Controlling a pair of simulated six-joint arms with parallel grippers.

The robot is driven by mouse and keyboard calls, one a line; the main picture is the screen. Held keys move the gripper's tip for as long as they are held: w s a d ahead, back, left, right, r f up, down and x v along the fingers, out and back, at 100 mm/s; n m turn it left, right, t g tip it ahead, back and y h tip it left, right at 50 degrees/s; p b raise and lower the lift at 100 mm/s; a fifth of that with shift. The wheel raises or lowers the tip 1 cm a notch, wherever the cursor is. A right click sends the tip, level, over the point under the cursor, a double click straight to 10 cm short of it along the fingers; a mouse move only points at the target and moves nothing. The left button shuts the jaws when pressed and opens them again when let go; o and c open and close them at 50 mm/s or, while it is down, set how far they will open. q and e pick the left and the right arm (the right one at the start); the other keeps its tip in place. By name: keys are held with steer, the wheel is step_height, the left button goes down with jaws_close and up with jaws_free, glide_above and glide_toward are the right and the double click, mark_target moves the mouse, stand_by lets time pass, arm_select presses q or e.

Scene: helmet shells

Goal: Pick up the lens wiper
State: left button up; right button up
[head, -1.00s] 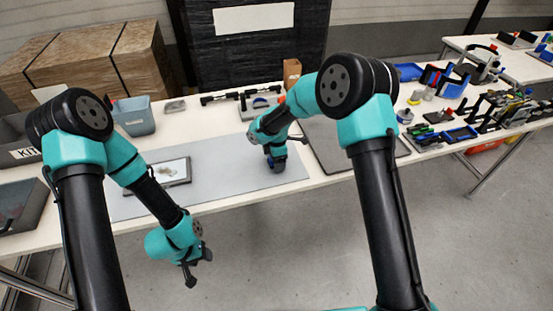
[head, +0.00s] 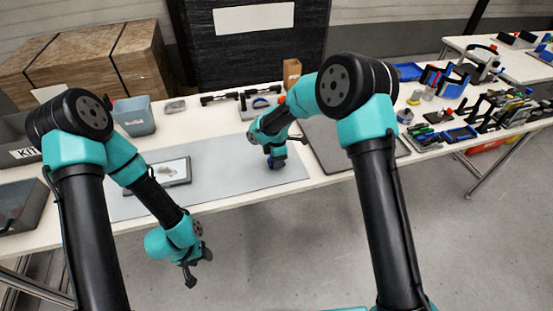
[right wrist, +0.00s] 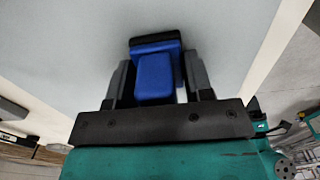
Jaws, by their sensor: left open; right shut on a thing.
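The lens wiper, a blue block with a darker blue-black end, shows between the fingers in the right wrist view (right wrist: 155,78). My right gripper (right wrist: 158,85) is shut on it, one dark finger on each side. In the head view my right gripper (head: 276,161) points down over the right part of the grey mat, with a little blue at its tip. I cannot tell there whether the wiper touches the mat. My left gripper (head: 196,272) is open and empty, in front of the table's front edge.
A framed panel (head: 172,172) lies on the left of the grey mat (head: 225,177). A blue-grey bin (head: 134,118) and small parts stand behind it. A dark flat board (head: 335,150) lies to the right. The mat's middle is clear.

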steer(key=shift+r, duration=0.1)
steer(key=shift+r, duration=0.55)
steer(key=shift+s+r, duration=0.2)
steer(key=shift+r, duration=0.4)
steer(key=shift+s+r, duration=0.15)
steer(key=shift+r, duration=0.4)
steer(key=s, duration=0.5)
steer(key=s+r, duration=0.1)
steer(key=s, duration=0.4)
steer(key=s+a, duration=0.1)
steer(key=s, duration=0.4)
steer(key=shift+s+a+r, duration=0.1)
steer(key=shift+s+r, duration=0.05)
steer(key=shift+r, duration=0.05)
steer(key=shift+o, duration=1.4)
steer(key=shift+c, duration=1.2)
